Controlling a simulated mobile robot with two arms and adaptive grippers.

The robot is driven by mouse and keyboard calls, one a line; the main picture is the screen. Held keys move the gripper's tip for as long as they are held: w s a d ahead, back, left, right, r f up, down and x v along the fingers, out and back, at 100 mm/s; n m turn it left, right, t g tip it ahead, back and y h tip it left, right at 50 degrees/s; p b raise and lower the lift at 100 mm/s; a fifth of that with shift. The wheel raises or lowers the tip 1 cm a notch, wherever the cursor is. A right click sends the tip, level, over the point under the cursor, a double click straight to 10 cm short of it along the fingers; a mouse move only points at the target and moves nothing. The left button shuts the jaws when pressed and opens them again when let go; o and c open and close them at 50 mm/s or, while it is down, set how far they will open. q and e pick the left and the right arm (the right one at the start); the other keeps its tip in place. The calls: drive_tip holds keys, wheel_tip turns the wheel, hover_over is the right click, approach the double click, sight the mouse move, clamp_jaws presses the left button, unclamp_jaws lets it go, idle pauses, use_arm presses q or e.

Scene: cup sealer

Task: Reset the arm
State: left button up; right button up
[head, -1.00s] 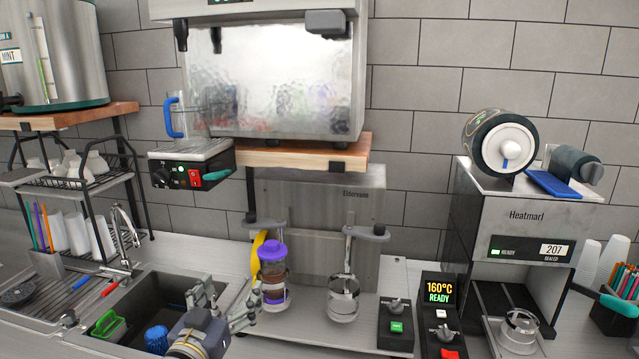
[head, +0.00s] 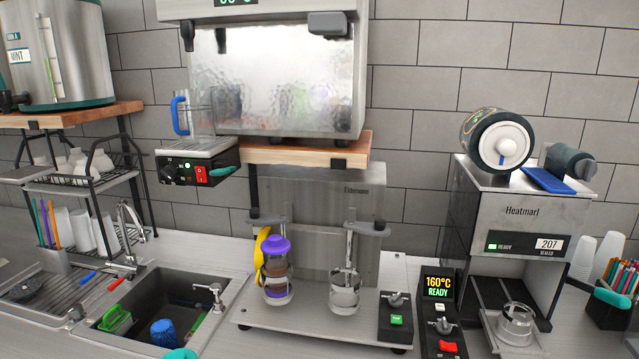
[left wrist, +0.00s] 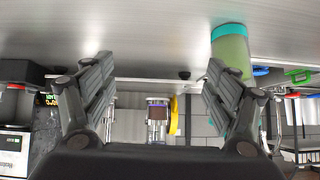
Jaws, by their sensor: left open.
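My left gripper (left wrist: 159,75) shows in the left wrist view with its two dark fingers spread wide and nothing between them. It is out of the head view. The cup with the purple lid (head: 275,246) stands upright at the left post of the steel machine (head: 365,185). The same cup shows small and inverted between my fingers in the left wrist view (left wrist: 158,113), apart from them. My right gripper is in neither view.
The sink (head: 155,295) lies at left with a blue brush (head: 163,334). A clear cup (head: 344,292) sits at the machine's right post. The cup sealer (head: 515,225) stands at right. A container with a teal rim (left wrist: 232,52) is near my fingers.

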use_arm(q)
drive_tip(key=s+a+f+g+y, duration=0.1)
drive_tip(key=s+f+g, duration=0.2)
drive_tip(key=s, duration=0.6)
drive_tip(key=s+a+f+g, duration=0.1)
drive_tip(key=s+f+g, duration=0.25)
drive_tip(key=s, duration=0.55)
wheel_tip(320, 180, down, 34)
drive_tip(key=s+g+b, duration=0.1)
drive_tip(key=s+b, duration=0.2)
drive_tip(key=b, duration=0.5)
drive_tip(key=s+a+f+b, duration=0.1)
drive_tip(key=s+f+b, duration=0.2)
drive_tip(key=s+f, duration=0.5)
drive_tip(key=s+a+f+g+b, duration=0.1)
drive_tip(key=s+f+b, duration=0.2)
drive_tip(key=s+f, duration=0.5)
wheel_tip(320, 180, down, 7)
drive_tip(key=shift+s+a+r, duration=0.15)
drive_tip(key=shift+s+a, duration=0.1)
drive_tip(key=shift+a, duration=0.15)
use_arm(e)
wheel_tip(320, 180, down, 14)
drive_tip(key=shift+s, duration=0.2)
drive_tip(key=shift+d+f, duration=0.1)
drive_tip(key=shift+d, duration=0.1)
